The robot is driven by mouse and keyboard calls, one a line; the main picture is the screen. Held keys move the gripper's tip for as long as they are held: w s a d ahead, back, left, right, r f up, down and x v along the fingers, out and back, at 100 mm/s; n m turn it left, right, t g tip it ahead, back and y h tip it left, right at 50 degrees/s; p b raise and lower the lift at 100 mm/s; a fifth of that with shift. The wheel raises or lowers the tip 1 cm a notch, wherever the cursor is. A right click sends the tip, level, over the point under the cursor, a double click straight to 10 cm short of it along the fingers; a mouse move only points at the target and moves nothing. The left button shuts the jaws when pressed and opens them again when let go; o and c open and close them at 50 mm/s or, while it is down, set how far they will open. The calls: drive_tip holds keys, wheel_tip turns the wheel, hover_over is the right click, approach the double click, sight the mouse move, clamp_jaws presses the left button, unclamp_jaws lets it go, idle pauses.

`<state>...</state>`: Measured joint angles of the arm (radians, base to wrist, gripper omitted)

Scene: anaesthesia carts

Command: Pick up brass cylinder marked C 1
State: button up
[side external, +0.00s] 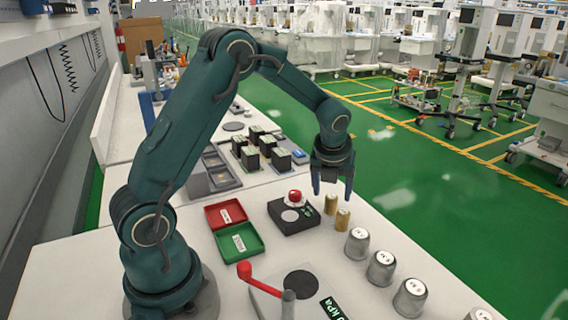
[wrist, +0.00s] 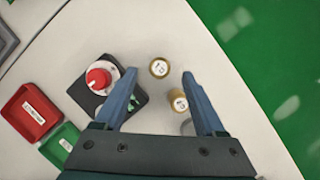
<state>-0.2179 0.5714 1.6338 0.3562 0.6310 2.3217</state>
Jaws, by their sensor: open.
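Two small brass cylinders stand upright close together on the white bench, one (side external: 331,204) a little behind the other (side external: 342,220). In the wrist view, one brass cylinder (wrist: 159,69) is in line with the gap between the fingertips, and the other (wrist: 178,103) is nearer the right finger. Both have white labels on top; the marks are too small to read, so I cannot tell which is C 1. My gripper (side external: 332,192) is open and empty, pointing down above the cylinders. Both fingers show in the wrist view (wrist: 159,76).
A black box (side external: 294,224) with a red knob (side external: 295,196) stands just left of the cylinders. Red (side external: 226,213) and green (side external: 240,242) trays lie further left. Several grey metal cylinders (side external: 357,243) line the bench toward the front right. The bench edge is close on the right.

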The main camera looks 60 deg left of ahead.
sight(331, 197)
drive_tip(key=shift+x, duration=2.4)
clamp_jaws()
